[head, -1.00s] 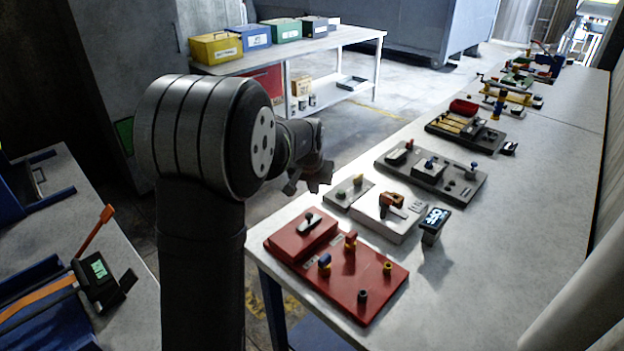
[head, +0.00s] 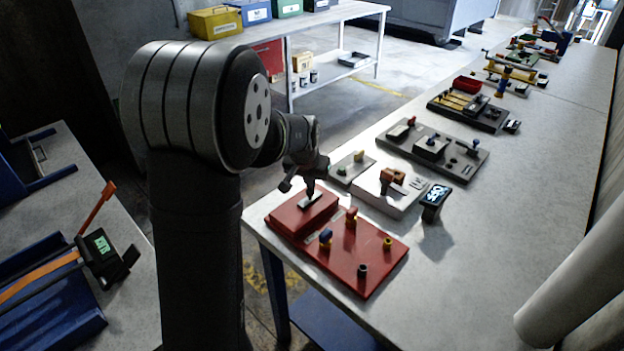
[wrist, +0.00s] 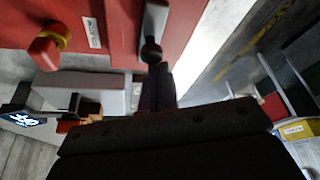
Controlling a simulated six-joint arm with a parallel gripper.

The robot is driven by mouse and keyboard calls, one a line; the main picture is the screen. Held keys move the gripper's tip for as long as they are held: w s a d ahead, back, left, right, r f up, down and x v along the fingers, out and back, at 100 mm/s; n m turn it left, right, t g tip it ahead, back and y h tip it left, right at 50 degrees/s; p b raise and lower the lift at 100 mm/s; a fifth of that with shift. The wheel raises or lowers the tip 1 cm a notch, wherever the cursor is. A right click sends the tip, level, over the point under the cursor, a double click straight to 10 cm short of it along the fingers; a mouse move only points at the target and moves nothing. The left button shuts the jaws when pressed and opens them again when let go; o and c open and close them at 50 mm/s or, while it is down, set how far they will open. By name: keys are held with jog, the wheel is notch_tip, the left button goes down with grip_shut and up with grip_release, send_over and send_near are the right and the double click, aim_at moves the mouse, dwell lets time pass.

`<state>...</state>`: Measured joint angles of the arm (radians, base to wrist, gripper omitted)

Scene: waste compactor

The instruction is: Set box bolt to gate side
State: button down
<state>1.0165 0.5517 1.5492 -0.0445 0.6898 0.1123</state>
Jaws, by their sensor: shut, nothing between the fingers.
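The red panel (head: 335,273) lies at the near end of the long bench, with a raised red box (head: 290,222) at its left. A metal bar (head: 309,201), which may be the box bolt, lies on top of this box. The wrist view shows the bar (wrist: 156,18) with a dark round knob (wrist: 151,50) at one end. My gripper (head: 310,190) is shut and empty, pointing down at the bar. In the wrist view its fingertips (wrist: 160,74) are close to the knob; I cannot tell whether they touch it. The bar's side labels are not readable.
The same panel carries blue (head: 325,238), red (head: 351,214) and yellow (head: 388,243) knobs and a black peg (head: 362,270). Behind it stand a grey block with an orange handle (head: 392,175) and a small display (head: 435,202).

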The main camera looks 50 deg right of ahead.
jog(key=shift+a, duration=2)
jog(key=d, duration=0.1)
jog(key=w+d, duration=0.1)
jog(key=w+d+r, duration=0.1)
jog(key=shift+d+r, duration=0.1)
jog(key=shift+d, duration=0.25)
jog(key=v, duration=0.9)
jog(key=shift+s+a+r, duration=0.15)
jog(key=shift+a+r, duration=0.05)
send_over(300, 202)
jog(key=w+d, duration=0.2)
jog(key=d, duration=0.1)
jog(key=f, duration=0.9)
jog(key=shift+s+d+f, duration=0.15)
jog(key=shift+d+f, duration=0.05)
jog(key=shift+f, duration=0.1)
jog(key=shift+s+d+f, duration=0.15)
jog(key=shift+s+d, duration=0.1)
jog(key=shift+s, duration=0.2)
jog(key=shift+s+d+f, duration=0.1)
jog(key=shift+s+d, duration=0.2)
jog(key=shift+s, duration=0.1)
